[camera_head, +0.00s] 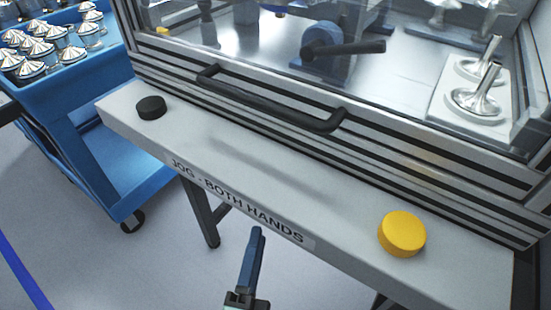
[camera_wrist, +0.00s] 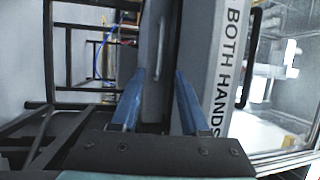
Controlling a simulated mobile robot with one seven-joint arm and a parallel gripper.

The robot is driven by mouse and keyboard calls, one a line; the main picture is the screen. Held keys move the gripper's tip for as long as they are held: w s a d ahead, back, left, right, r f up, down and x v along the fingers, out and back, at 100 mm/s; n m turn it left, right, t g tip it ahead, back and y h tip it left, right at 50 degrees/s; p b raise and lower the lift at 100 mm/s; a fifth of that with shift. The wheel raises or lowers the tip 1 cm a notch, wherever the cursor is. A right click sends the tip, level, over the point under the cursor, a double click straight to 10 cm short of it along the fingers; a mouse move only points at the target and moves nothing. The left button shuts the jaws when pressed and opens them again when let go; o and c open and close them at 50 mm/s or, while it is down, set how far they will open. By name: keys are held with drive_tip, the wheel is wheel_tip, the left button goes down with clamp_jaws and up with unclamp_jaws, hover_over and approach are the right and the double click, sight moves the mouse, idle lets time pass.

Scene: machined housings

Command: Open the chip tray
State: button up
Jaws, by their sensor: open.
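In the wrist view a pale grey panel (camera_wrist: 148,35) with a slim bar handle (camera_wrist: 159,62) lies beside the jog bar; it looks like the chip tray's front. The head view does not show it, as the jog bar hides what is below. My gripper (camera_wrist: 160,78) has two blue fingers, open and apart, with nothing between them. The handle lies ahead of the gap between the fingertips; I cannot tell how far off. In the head view my gripper (camera_head: 257,235) is low, in front of the jog bar's near edge.
The grey jog bar (camera_head: 220,170), lettered "JOG - BOTH HANDS", carries a black button (camera_head: 151,107) and a yellow button (camera_head: 402,234). Behind it is a glazed door with a black handle (camera_head: 270,102). A blue cart (camera_head: 95,150) with metal parts stands left. Dark frame bars (camera_wrist: 75,95) show in the wrist view.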

drive_tip(key=x, duration=1.2)
drive_tip(key=shift+w+r, duration=0.15)
drive_tip(key=shift+w, duration=0.15)
drive_tip(key=shift+d, duration=0.1)
clamp_jaws()
idle(0.8)
